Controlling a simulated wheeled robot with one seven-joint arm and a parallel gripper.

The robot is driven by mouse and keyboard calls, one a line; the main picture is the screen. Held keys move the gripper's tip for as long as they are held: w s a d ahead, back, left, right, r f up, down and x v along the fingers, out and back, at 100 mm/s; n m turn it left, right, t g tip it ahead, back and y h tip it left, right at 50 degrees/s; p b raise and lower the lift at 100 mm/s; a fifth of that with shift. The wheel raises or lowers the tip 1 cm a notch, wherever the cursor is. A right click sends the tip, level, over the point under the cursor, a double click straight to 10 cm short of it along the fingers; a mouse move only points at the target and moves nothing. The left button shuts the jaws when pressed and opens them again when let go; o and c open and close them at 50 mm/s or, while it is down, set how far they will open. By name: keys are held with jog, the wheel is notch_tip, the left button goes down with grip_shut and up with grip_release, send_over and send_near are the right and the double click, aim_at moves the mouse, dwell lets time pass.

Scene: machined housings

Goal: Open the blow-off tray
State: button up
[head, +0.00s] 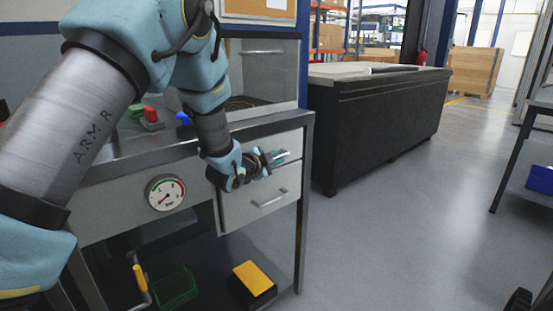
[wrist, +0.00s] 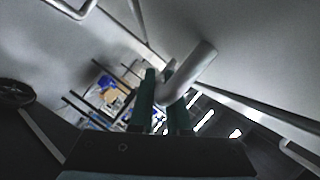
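The metal bench has two stacked grey drawer fronts on its right side, and no label shows which is the blow-off tray. The upper drawer (head: 291,144) is partly hidden behind my gripper (head: 277,158), which is at its front. The lower drawer (head: 238,211) has a bare bar handle (head: 270,198). Both fronts look flush with the bench. In the wrist view a pale bar handle (wrist: 200,64) lies at the green fingers of my gripper (wrist: 163,100). The bar seems to run between them; whether they press on it I cannot tell.
A pressure gauge (head: 165,192) sits on the bench front, left of the drawers. A green bin (head: 174,288) and a yellow-topped box (head: 254,278) are on the lower shelf. A dark cabinet (head: 385,125) stands behind. The floor (head: 390,240) right of the bench is clear.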

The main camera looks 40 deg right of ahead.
grip_shut()
dwell(0.8)
jog(key=shift+s, duration=0.1)
jog(key=s+a+b, duration=0.1)
jog(key=s+b, duration=0.4)
jog(key=s, duration=1.7)
jog(key=shift+s+a+b, duration=0.15)
jog(key=shift+a+b, duration=0.05)
jog(key=shift+b, duration=0.1)
jog(key=o, duration=0.6)
grip_release()
jog(key=shift+a, duration=0.1)
